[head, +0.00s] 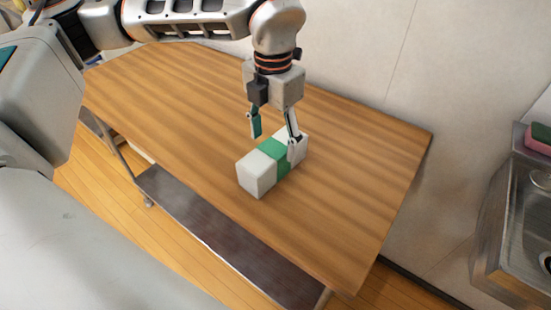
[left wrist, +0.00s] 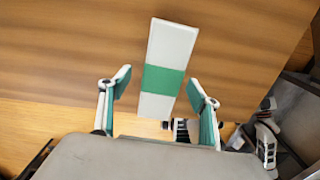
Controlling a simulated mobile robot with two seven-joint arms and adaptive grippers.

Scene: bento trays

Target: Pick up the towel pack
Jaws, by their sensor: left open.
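The towel pack (head: 257,174) is a white block with a green band around its middle. It lies on the wooden table (head: 340,190). My left gripper (head: 272,138) is open above the pack, with one finger on each side near the green band. In the left wrist view the towel pack (left wrist: 170,48) extends away ahead of the open fingers of the left gripper (left wrist: 160,90). My right gripper is not clearly in view.
The rest of the tabletop is clear. A lower shelf (head: 215,235) runs under the table. A wall stands behind, and a metal sink (head: 500,225) with a green and pink sponge (head: 539,138) is at the right.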

